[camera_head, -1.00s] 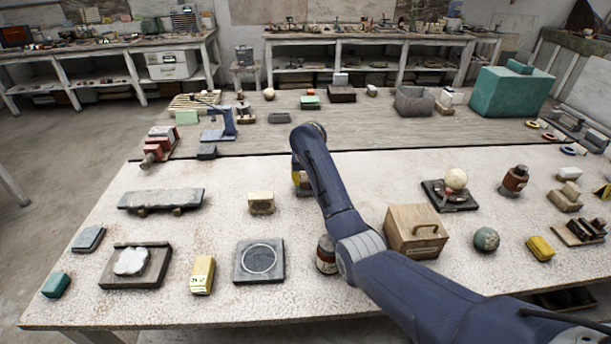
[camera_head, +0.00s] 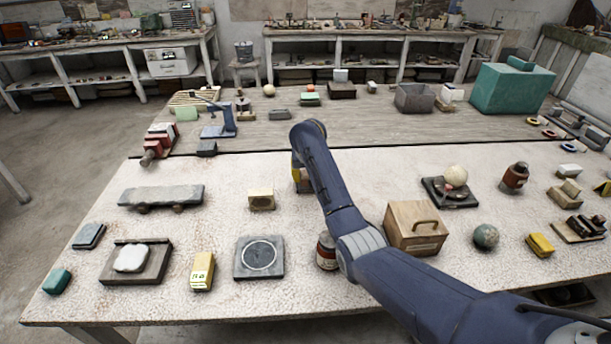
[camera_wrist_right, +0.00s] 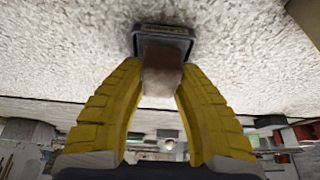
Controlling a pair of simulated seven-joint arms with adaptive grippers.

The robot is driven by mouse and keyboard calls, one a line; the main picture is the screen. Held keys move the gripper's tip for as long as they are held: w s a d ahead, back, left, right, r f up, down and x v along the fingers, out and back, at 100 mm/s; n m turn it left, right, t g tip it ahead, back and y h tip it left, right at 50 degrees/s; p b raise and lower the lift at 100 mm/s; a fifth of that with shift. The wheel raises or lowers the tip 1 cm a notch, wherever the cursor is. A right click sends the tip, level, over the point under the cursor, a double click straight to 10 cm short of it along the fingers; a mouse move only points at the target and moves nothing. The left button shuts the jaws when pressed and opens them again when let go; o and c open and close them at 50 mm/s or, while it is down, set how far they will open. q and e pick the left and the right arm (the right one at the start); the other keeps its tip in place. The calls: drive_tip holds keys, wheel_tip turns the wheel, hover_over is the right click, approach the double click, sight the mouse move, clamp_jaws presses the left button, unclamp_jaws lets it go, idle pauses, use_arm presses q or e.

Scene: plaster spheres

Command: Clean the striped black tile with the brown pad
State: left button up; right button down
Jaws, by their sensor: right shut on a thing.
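My right gripper (camera_head: 301,184) is beyond the middle of the light table, partly hidden by my own arm. In the right wrist view its yellow fingers (camera_wrist_right: 160,88) are shut on a brown pad (camera_wrist_right: 161,70). A dark tile (camera_wrist_right: 163,34) with a paler inner band lies just beyond the pad. The pad overlaps its near edge in that view; I cannot tell whether they touch. Stripes are not clear. In the head view my arm and gripper hide most of that spot. My left gripper is not in view.
A grey slab with a ring (camera_head: 259,258), a yellow block (camera_head: 202,271) and a dark red jar (camera_head: 327,251) stand nearer the front. A wooden box (camera_head: 415,229) is right of my arm. A beige block (camera_head: 261,199) sits left of the gripper, with bare table between.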

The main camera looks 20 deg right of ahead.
sight(305, 174)
drive_tip(key=shift+f, duration=0.55)
idle(0.9)
drive_tip(key=shift+r, duration=3.55)
